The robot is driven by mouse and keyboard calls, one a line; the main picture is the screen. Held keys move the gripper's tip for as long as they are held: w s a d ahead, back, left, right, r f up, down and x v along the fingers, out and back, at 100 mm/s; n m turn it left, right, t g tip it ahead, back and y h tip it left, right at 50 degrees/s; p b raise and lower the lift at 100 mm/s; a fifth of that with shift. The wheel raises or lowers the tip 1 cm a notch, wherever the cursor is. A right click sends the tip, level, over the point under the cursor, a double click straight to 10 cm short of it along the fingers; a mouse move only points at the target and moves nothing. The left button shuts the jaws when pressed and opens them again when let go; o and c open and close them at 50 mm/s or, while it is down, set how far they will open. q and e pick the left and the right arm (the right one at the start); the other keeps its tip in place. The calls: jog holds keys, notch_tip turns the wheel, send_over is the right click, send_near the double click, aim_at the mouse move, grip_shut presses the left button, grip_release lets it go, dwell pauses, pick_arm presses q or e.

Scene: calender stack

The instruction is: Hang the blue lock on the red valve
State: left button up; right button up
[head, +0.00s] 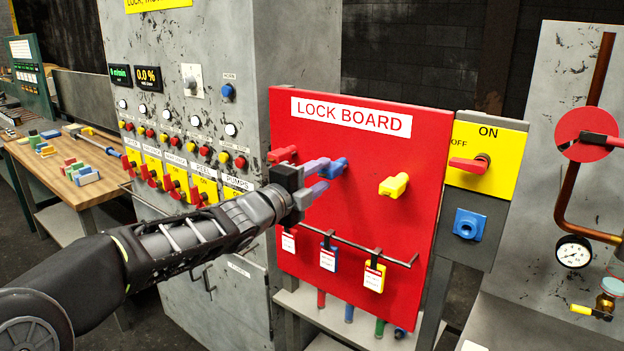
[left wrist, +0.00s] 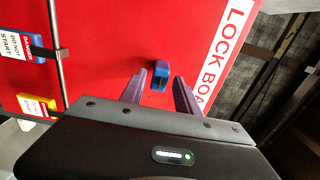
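The blue lock (head: 336,168) hangs on the red lock board (head: 345,235), in its upper middle. My left gripper (head: 320,179) is open in front of the board, close to the lock. In the left wrist view the blue lock (left wrist: 160,78) shows between and just beyond the two spread fingertips (left wrist: 161,82), with a gap on each side; I see no grip on it. A round red valve (head: 572,126) is at the far right, on a copper-coloured pipe, with a dark and red handle across it. My right gripper is not in view.
A red lock (head: 281,155) and a yellow lock (head: 393,185) are on the board beside the blue one. Tags hang from a rail (head: 350,245) below. A yellow panel with a red switch (head: 470,165) stands between board and valve. A gauge (head: 573,253) is below the valve.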

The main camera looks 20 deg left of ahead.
pick_arm(q)
jog(key=shift+x, duration=1.7)
jog(key=shift+c, duration=0.5)
grip_shut()
